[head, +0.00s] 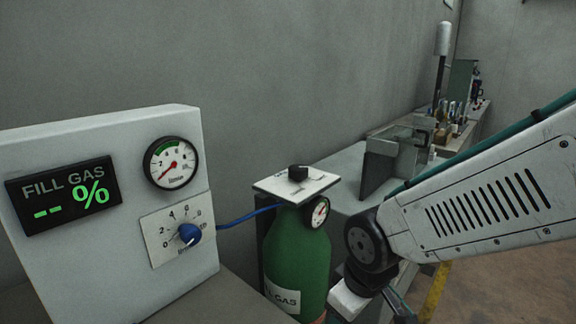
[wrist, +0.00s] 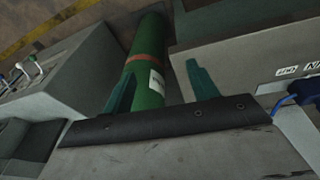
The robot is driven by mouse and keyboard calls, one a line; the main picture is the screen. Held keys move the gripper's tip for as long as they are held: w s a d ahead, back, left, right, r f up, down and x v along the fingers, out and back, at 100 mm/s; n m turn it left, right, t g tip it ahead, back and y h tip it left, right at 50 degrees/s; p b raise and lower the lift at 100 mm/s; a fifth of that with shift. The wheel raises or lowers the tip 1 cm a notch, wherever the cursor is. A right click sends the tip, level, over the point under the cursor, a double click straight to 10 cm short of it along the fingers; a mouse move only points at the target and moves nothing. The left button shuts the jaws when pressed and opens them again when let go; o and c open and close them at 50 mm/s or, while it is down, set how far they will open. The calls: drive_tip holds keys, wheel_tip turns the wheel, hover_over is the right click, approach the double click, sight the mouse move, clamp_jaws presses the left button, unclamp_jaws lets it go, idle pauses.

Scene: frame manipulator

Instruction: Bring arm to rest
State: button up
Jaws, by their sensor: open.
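My arm (head: 480,205) reaches in from the right edge of the head view, its wrist bent down beside the green gas cylinder. In the wrist view my gripper (wrist: 158,80) shows two green fingers spread apart, with nothing held between them. The green gas cylinder (head: 300,250) stands beyond the fingers; it also shows in the wrist view (wrist: 149,65), between and past the fingertips. In the head view the fingers are mostly cut off at the bottom edge.
A grey panel (head: 100,145) at left carries a "FILL GAS -- %" display (head: 63,197), a round gauge (head: 171,163) and a blue knob (head: 189,234). A blue hose (head: 248,216) runs to the cylinder. A cluttered workbench (head: 455,137) lines the wall behind. Open floor (head: 500,285) lies at right.

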drive_tip(key=s+d+r+m, duration=0.4)
drive_tip(key=s+d+r, duration=0.2)
drive_tip(key=d, duration=0.2)
drive_tip(key=s+d+r+m+g+h, duration=0.1)
drive_tip(key=s+d+r+m, duration=0.3)
drive_tip(key=s+d+r, duration=0.2)
drive_tip(key=shift+s+d+m, duration=0.3)
drive_tip(key=shift+d, duration=0.65)
